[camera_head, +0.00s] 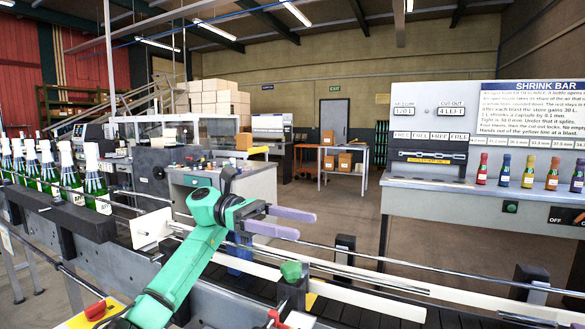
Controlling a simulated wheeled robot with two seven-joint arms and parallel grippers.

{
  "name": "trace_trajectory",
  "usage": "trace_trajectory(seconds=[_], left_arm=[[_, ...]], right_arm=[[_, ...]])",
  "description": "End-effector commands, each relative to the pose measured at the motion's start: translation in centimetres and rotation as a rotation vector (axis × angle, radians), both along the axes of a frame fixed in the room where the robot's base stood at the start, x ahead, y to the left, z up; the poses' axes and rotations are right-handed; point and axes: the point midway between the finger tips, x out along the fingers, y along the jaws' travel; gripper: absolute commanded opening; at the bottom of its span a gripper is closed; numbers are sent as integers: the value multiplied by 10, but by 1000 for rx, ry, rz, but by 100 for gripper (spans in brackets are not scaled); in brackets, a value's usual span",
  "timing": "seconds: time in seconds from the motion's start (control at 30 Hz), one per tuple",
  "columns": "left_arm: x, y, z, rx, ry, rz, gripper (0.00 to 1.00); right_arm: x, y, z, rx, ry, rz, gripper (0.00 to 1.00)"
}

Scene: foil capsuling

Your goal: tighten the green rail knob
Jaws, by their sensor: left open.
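The green rail knob (291,270) sits on a dark bracket at the conveyor's guide rail, in the lower middle of the head view. My left gripper (306,226) has two purple fingers pointing right. Its fingers are parted with nothing between them. In the picture it is above the knob and apart from it. The knob's top and side show clearly; its stem is not visible. My right gripper is not in view.
Several green bottles with white caps (91,158) stand along the conveyor at left. Metal guide rails (400,285) run past the knob to the right. A red part (275,318) is just below it. The Shrink Bar bench (450,195) with small colored bottles stands at right.

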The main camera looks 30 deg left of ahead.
Motion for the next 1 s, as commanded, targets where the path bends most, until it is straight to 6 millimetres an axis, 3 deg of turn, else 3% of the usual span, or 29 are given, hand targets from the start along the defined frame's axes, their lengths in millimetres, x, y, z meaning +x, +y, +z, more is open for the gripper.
trace_trajectory(seconds=[0.2, 0.4, 0.53, 0.9, 1.0], left_arm=[[0, -1, 59, -2, -4, -1, 80], [0, 0, 98, -2, -2, -1, 80], [0, 0, 107, 0, 1, -2, 80], [0, 0, 106, 0, 2, -1, 80], [0, 0, 116, 0, 1, -1, 80]], right_arm=[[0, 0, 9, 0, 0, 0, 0], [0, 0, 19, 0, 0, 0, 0], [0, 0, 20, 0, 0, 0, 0], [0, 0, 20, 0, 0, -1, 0], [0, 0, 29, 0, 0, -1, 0]])
